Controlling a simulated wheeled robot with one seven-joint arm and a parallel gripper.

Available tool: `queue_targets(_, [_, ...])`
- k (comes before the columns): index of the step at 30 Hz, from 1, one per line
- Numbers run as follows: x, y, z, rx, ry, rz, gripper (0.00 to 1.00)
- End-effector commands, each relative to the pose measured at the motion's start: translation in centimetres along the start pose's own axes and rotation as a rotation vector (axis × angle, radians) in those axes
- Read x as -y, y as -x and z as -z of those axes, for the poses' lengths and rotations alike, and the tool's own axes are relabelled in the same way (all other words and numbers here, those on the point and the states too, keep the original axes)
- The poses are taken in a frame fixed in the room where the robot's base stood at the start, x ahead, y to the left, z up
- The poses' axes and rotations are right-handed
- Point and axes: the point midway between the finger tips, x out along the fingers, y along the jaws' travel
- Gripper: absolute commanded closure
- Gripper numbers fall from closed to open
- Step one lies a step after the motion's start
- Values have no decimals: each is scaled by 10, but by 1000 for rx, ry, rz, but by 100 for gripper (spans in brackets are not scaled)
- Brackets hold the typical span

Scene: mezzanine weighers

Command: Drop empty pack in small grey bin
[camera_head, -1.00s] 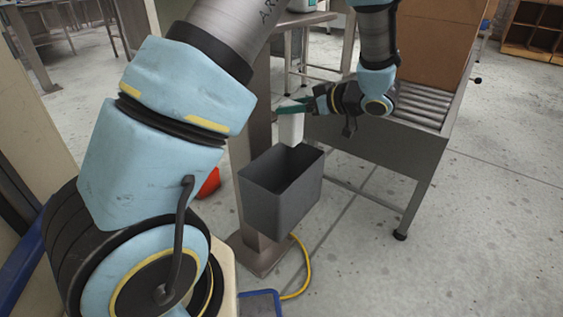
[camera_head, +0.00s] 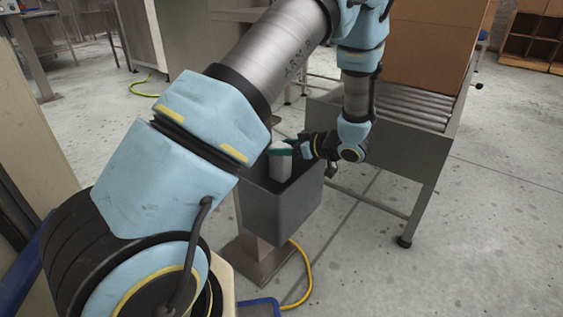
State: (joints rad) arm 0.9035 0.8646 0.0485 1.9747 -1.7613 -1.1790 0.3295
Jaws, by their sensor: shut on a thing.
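The small grey bin (camera_head: 287,218) is a dark, open-topped box fixed at a metal post. My gripper (camera_head: 284,148) comes in from the right over the bin's mouth, with green fingers. The pack's lower end is at or inside the bin's opening. The bin's floor and part of its far rim are hidden behind my arm and the pack.
A roller conveyor (camera_head: 415,108) with a large brown carton (camera_head: 430,45) stands right of the bin. A yellow cable (camera_head: 306,277) lies on the floor below the bin. The concrete floor (camera_head: 490,220) at the right is clear.

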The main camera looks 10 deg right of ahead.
Motion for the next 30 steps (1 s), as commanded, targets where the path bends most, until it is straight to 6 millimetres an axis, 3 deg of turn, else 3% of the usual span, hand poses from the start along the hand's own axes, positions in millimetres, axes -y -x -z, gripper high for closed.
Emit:
queue_targets(7, [0,-14,-35,-2,-3,0,100])
queue_targets(30, [1,-21,-52,5,-2,1,100])
